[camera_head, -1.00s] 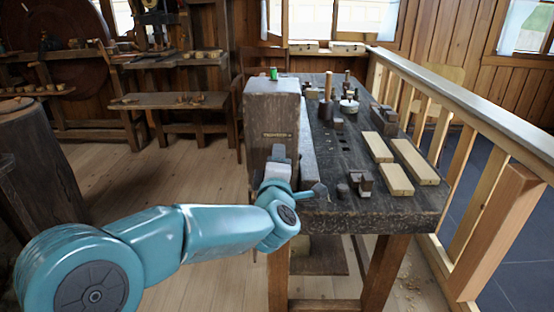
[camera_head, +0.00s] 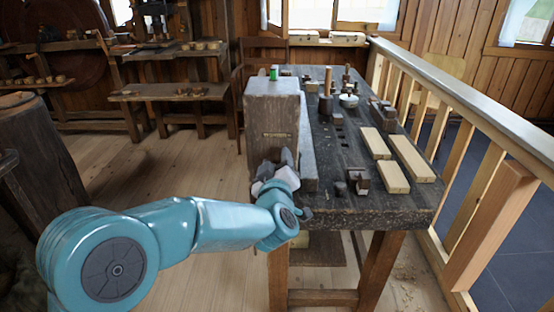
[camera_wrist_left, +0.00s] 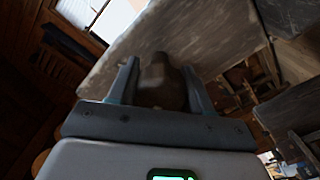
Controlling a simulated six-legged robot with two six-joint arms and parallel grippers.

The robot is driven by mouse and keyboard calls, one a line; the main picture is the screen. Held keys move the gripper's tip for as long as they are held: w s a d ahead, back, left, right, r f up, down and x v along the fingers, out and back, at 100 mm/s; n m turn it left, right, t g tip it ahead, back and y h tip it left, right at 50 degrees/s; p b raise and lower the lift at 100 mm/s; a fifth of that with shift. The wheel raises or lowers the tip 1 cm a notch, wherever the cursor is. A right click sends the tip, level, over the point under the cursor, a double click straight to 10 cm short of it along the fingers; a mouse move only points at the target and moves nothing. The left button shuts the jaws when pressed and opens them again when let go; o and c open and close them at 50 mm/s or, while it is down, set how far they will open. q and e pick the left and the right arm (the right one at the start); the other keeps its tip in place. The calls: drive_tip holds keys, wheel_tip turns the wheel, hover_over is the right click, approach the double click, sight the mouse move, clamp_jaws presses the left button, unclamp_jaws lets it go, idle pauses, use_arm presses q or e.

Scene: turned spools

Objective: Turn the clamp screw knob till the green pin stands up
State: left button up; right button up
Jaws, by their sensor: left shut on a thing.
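The wooden clamp block (camera_head: 272,120) stands at the near left end of the workbench (camera_head: 400,212). A short green pin (camera_head: 273,73) shows on top of the block and looks upright in the head view, though it is small. My left gripper (camera_head: 276,162) is at the lower front face of the block, its fingers pointing up and away. In the left wrist view a dark brown knob (camera_wrist_left: 160,72) sits between the two fingers of the left gripper (camera_wrist_left: 160,90), which is shut on it. The knob is hidden in the head view. My right gripper is not in view.
Pale wooden bars (camera_head: 408,158) and small dark blocks (camera_head: 358,181) lie on the bench top. A wooden railing (camera_head: 450,105) runs along the right side. A dark barrel (camera_head: 40,160) stands at the left. The floor between is clear.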

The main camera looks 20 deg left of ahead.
use_arm(q)
drive_tip(key=shift+f+m, duration=0.25)
drive_tip(key=shift+m, duration=0.15)
drive_tip(key=o, duration=0.9)
drive_tip(key=shift+s, duration=0.1)
drive_tip(key=shift+o, duration=0.7)
drive_tip(key=shift+s+r, duration=0.1)
drive_tip(key=shift+r, duration=0.1)
drive_tip(key=v, duration=1.6)
